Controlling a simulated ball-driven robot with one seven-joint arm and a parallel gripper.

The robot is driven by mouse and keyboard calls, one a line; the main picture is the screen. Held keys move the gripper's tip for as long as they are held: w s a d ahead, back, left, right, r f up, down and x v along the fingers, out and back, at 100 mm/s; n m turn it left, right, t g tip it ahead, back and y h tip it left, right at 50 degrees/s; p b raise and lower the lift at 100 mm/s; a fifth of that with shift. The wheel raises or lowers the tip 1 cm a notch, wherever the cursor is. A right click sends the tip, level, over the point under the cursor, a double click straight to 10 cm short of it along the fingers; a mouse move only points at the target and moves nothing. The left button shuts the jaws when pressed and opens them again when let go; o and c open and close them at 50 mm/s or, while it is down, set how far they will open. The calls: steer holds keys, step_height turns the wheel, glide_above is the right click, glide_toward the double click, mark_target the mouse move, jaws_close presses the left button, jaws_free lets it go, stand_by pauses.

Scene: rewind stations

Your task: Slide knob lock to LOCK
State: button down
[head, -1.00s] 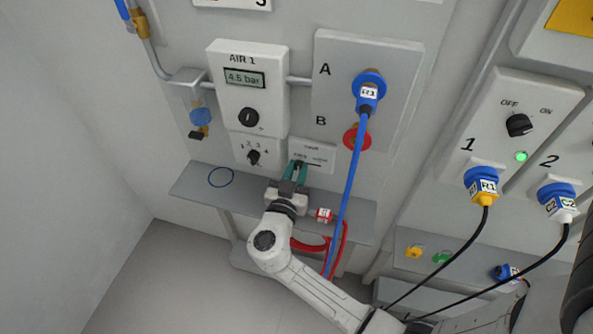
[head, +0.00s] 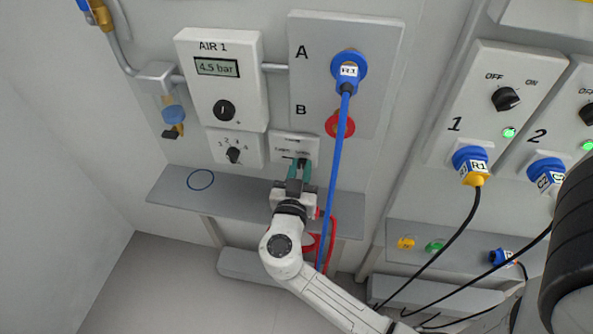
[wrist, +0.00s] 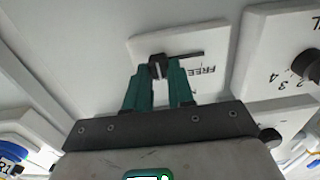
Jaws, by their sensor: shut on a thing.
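The knob lock plate (head: 283,146) is a small pale panel under the grey A/B panel, with a slot and small labels. It also shows in the wrist view (wrist: 212,46), where FREE is readable upside down. The dark slider knob (wrist: 157,66) sits between my fingertips, at the slot's end away from the FREE side. My gripper (head: 301,166) has its teal fingers shut on this knob, over the right part of the plate in the head view. The wrist view shows my gripper (wrist: 160,75) from behind. The LOCK label cannot be read clearly.
The AIR 1 box (head: 217,80) reads 4.5 bar, with a numbered selector (head: 233,154) below. A blue hose (head: 337,170) hangs close to the right of my gripper. A grey shelf (head: 240,192) runs below, with a blue ring (head: 200,180).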

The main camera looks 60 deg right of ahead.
steer(key=shift+s+d, duration=0.1)
steer(key=shift+s, duration=0.1)
steer(key=c, duration=1)
jaws_free()
steer(key=shift+o, duration=0.2)
steer(key=b+v, duration=0.2)
steer(key=v, duration=0.8)
steer(key=shift+a, duration=0.4)
steer(key=shift+s, duration=0.15)
